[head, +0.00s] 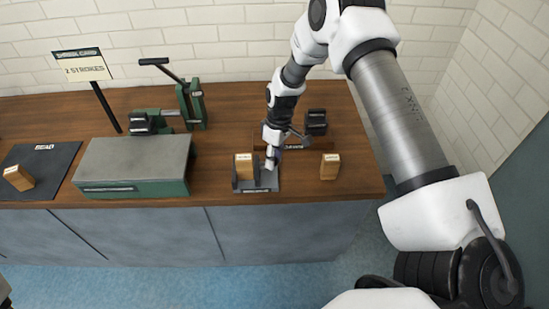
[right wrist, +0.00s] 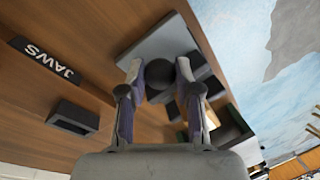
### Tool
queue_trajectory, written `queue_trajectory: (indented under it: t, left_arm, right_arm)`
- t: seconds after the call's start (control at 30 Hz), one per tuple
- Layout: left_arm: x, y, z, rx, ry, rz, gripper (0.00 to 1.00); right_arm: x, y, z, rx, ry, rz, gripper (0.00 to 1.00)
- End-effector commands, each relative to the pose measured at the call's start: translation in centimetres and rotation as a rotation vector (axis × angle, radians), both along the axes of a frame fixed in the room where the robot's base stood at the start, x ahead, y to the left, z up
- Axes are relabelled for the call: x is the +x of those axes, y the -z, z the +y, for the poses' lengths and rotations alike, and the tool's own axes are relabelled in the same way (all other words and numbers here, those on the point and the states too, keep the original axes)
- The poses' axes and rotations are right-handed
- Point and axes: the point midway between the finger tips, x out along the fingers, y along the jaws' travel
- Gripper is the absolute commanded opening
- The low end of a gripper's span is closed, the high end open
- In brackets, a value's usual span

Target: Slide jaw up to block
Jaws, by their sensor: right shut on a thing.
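A wooden block (head: 243,166) stands upright on a small grey base plate (head: 262,187) near the counter's front edge. Dark jaw pieces (head: 236,180) flank it closely; I cannot tell whether the right-hand one touches the block. My right gripper (head: 271,158) is low over the plate, just right of the block. In the right wrist view its fingers (right wrist: 158,85) are shut on a dark round knob (right wrist: 183,70), seemingly the jaw's handle, with the grey plate beyond.
Another wooden block (head: 330,166) stands to the right. A green grey-topped box (head: 137,165), a green press (head: 190,105), a sign (head: 83,68) and a black mat (head: 50,160) are left.

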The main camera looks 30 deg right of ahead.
Motion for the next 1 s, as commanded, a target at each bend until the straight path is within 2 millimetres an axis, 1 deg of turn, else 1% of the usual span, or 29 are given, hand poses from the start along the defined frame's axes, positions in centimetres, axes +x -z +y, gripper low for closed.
queue_trajectory:
  t: [0.03, 0.1, 0.27, 0.3, 0.33, 0.63, 0.73, 0.77, 0.87, 1.0]
  left_arm:
    - [0.0, 0.8, 0.0, 0.000, 0.000, 0.001, 0.76]
    - [0.0, 0.6, 0.0, 0.000, 0.000, 0.001, 0.76]
    - [0.0, 0.5, 0.0, 0.000, 0.000, 0.000, 0.76]
    - [0.0, 0.5, 0.0, 0.000, 0.000, 0.000, 0.76]
    - [0.0, 0.5, 0.0, 0.000, 0.000, 0.000, 0.76]
    - [0.0, 0.5, 0.0, 0.000, 0.000, 0.000, 0.76]
    - [0.0, 0.4, 0.0, 0.000, 0.000, 0.000, 0.76]
    - [0.0, 0.4, 0.0, 0.000, 0.000, 0.000, 0.76]
    - [0.0, 0.4, 0.0, 0.000, 0.000, 0.000, 0.76]
    - [0.0, 0.5, 0.0, 0.000, 0.000, 0.001, 0.76]
  right_arm:
    - [0.1, 0.4, 0.2, 0.000, 0.000, -0.001, 0.00]
    - [0.1, 0.1, 0.2, 0.000, 0.000, -0.001, 0.00]
    - [0.1, 0.1, 0.2, 0.000, 0.001, -0.001, 0.00]
    - [0.1, 0.1, 0.2, 0.000, 0.001, 0.000, 0.47]
    - [0.1, 0.1, 0.2, 0.000, 0.001, 0.000, 0.58]
    - [0.1, 0.0, 0.2, 0.000, 0.000, -0.001, 0.58]
    - [0.2, -0.8, 0.1, 0.001, -0.001, -0.002, 0.58]
    - [0.3, -1.2, 0.0, 0.001, -0.001, -0.002, 0.58]
    - [0.5, -3.2, -0.3, 0.001, 0.000, -0.004, 0.58]
    - [0.8, -6.9, -1.0, 0.001, 0.001, -0.005, 0.58]
